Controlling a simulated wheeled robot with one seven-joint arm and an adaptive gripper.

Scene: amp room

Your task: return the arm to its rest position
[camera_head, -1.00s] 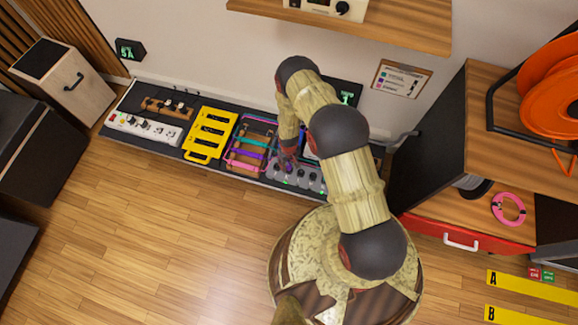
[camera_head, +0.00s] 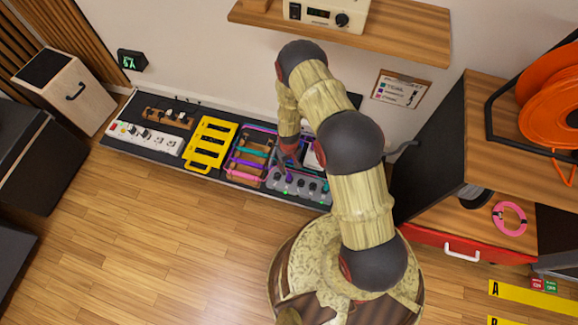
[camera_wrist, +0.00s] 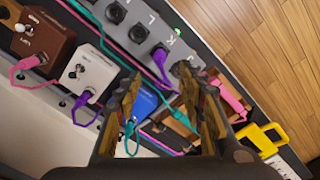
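My arm bends over the long black pedal bench (camera_head: 232,181) by the wall, with my gripper (camera_head: 284,164) pointing down near the grey box with jack sockets (camera_head: 297,186). In the wrist view my gripper (camera_wrist: 159,78) is open, its two fingers well apart with nothing held between them. A blue pedal (camera_wrist: 143,101) shows beyond the gap, apparently below the fingers. The grey jack box (camera_wrist: 134,27), with a purple plug (camera_wrist: 160,60) in it, lies past the fingertips. Part of the bench is hidden behind my arm.
A yellow rack (camera_head: 209,143) and a white power strip (camera_head: 145,138) sit on the bench. A wooden shelf (camera_head: 405,42) juts from the wall above. A cabinet with a red drawer (camera_head: 430,238) stands right. Wooden floor is clear at front left.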

